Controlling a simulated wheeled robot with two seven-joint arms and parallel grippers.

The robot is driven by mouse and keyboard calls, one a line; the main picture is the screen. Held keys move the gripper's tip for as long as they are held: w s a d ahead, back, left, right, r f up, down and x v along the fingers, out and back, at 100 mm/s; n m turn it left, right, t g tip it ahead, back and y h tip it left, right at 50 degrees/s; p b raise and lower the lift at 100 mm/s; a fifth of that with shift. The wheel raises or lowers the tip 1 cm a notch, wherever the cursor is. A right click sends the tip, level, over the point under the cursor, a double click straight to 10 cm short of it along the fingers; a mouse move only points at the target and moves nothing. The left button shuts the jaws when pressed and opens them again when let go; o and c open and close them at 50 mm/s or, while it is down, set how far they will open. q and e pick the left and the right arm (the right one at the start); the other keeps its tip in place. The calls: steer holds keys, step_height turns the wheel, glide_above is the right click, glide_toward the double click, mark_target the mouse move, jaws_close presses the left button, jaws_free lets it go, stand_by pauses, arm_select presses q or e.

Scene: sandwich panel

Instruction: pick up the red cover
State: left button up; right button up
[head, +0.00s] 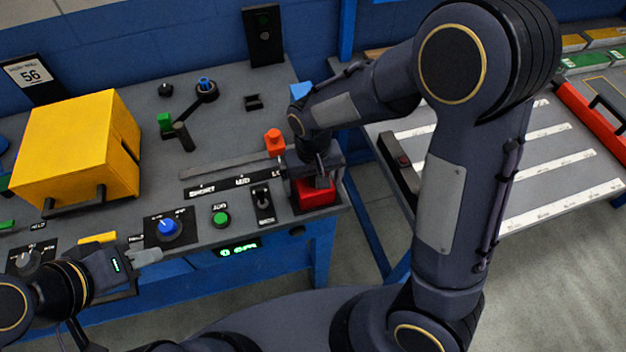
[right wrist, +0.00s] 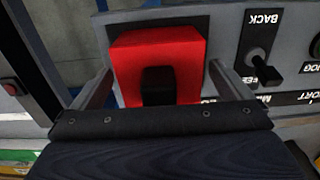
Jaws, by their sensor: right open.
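The red cover (head: 318,197) sits on the right end of the grey panel, partly hidden by my right gripper in the head view. In the right wrist view the red cover (right wrist: 160,45) is a red block with a black knob (right wrist: 158,86) on its near face. My right gripper (right wrist: 158,82) is open, with one finger on each side of the cover and small gaps visible. In the head view my right gripper (head: 316,180) is right over the cover. My left gripper (head: 150,256) is at the panel's front left edge, away from the cover; its jaw opening is unclear.
A black toggle switch (head: 262,197) and a green button (head: 221,218) stand left of the cover. An orange-red block (head: 273,140) is behind it. A blue knob (head: 168,227) and a big yellow box (head: 72,145) are further left. A striped table (head: 545,165) is at the right.

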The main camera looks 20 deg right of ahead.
steer(key=shift+f, duration=0.8)
steer(key=shift+c, duration=0.5)
steer(key=c, duration=1)
steer(key=shift+r, duration=0.2)
